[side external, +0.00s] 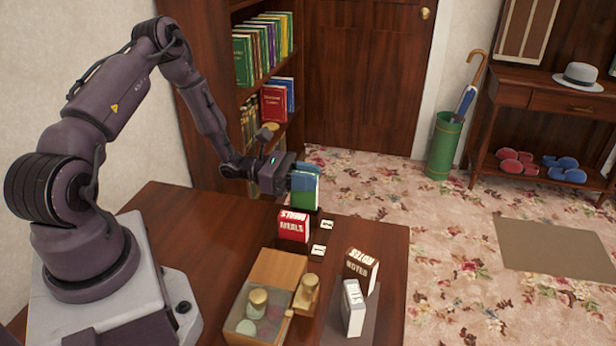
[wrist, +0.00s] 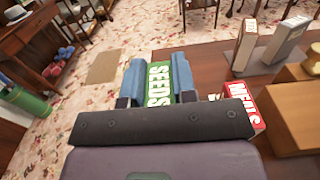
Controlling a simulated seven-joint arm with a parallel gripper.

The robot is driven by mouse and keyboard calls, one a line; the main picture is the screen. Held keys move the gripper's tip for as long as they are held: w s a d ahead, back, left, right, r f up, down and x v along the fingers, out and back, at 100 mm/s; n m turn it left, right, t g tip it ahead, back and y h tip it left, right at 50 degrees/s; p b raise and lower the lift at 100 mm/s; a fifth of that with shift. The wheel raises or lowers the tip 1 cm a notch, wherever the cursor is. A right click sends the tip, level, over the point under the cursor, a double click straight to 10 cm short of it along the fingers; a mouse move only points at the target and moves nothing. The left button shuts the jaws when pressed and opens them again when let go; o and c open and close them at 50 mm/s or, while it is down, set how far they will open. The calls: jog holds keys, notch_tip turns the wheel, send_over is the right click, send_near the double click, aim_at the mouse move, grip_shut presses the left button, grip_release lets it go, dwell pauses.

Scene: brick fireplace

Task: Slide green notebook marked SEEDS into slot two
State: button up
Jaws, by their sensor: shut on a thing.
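The green notebook (side external: 306,197) is held upright by my gripper (side external: 304,175) at the table's far edge. Its white SEEDS lettering faces the camera in the wrist view (wrist: 159,86). The blue fingers of my gripper (wrist: 158,80) are shut on its two sides.
A brown notebook marked NOTES (side external: 361,270) and a white one (side external: 353,308) stand at the table's right. A wooden box with a clear lid (side external: 281,268) and brass knobs sits in front. A bookcase (side external: 208,75) stands behind my arm. The table's left part is clear.

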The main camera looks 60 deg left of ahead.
aim_at(317, 195)
jog(key=shift+f, duration=2.15)
jog(key=o, duration=1)
jog(key=v, duration=1.3)
